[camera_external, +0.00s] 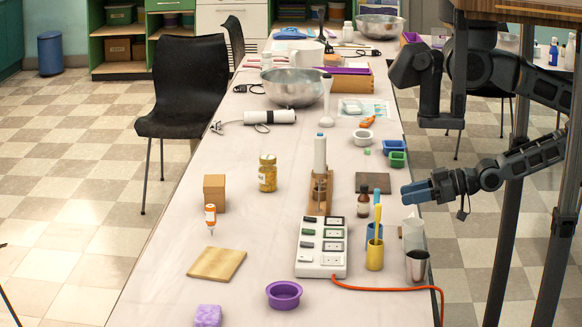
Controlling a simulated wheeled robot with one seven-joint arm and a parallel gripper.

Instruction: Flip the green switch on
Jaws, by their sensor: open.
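A white switch box (321,262) with rows of rocker switches lies on the near part of the long table. Some switches on it have dark, slightly greenish frames, but they are too small to tell which is the green one or how each is set. My gripper (408,193), with blue fingertips, is at the table's right edge, to the right of and farther back than the box. It is open, holds nothing and is apart from the box.
An orange cable (395,289) runs right from the box. A brown bottle (363,204) and wooden stand (321,200) are behind. A purple bowl (284,296) is in front.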

